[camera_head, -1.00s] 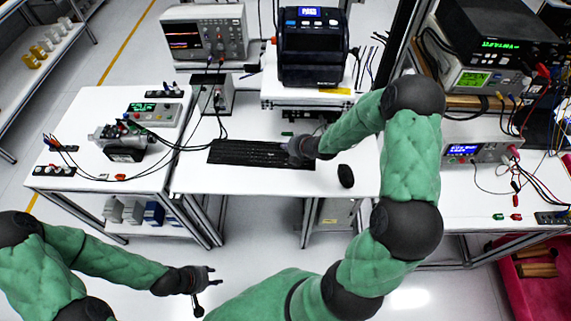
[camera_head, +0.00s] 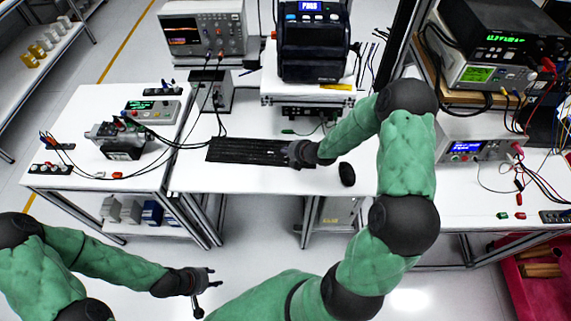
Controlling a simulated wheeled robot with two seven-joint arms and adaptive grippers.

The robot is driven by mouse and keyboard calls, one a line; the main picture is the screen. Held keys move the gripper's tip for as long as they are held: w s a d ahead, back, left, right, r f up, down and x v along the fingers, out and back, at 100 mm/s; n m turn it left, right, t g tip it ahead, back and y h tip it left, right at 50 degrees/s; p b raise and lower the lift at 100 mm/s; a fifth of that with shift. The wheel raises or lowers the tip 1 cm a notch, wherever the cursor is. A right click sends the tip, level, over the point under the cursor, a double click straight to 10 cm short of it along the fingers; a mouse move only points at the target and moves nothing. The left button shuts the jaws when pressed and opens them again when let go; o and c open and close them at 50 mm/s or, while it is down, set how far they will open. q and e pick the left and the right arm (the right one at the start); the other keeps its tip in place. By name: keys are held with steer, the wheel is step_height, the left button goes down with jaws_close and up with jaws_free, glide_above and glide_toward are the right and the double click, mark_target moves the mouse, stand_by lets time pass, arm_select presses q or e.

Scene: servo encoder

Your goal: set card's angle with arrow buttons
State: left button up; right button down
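A black keyboard (camera_head: 247,151) lies on the white middle table (camera_head: 270,183). My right gripper (camera_head: 296,153) is at the keyboard's right end, where the arrow keys would be; the gripper covers that part. Whether it touches the keys and how its fingers stand cannot be made out. A black device with a lit blue display (camera_head: 311,6) stands on a raised white stand behind the keyboard. The text on it is too small to read surely. No card can be made out. My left gripper (camera_head: 207,278) is empty over the floor, in front of the tables, with its fingers apart.
A black mouse (camera_head: 346,174) lies right of the keyboard, near my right forearm. An oscilloscope (camera_head: 203,30) stands at the back left. A motor unit (camera_head: 122,140) with cables sits on the left table. Stacked instruments (camera_head: 495,70) stand at the right. The middle table's front strip is clear.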

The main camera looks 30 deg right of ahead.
mark_target(287, 163)
step_height(287, 163, down, 4)
steer(key=shift+r+b, duration=0.25)
steer(key=shift+b, duration=0.95)
steer(key=shift+f+b, duration=0.35)
steer(key=shift+b, duration=0.05)
steer(key=shift+f+b, duration=0.4)
steer(key=shift+b, duration=0.3)
steer(key=shift+f+b, duration=0.35)
steer(key=shift+b, duration=0.1)
stand_by(0.7)
stand_by(0.3)
steer(key=shift+r+p, duration=0.3)
steer(key=shift+r, duration=0.5)
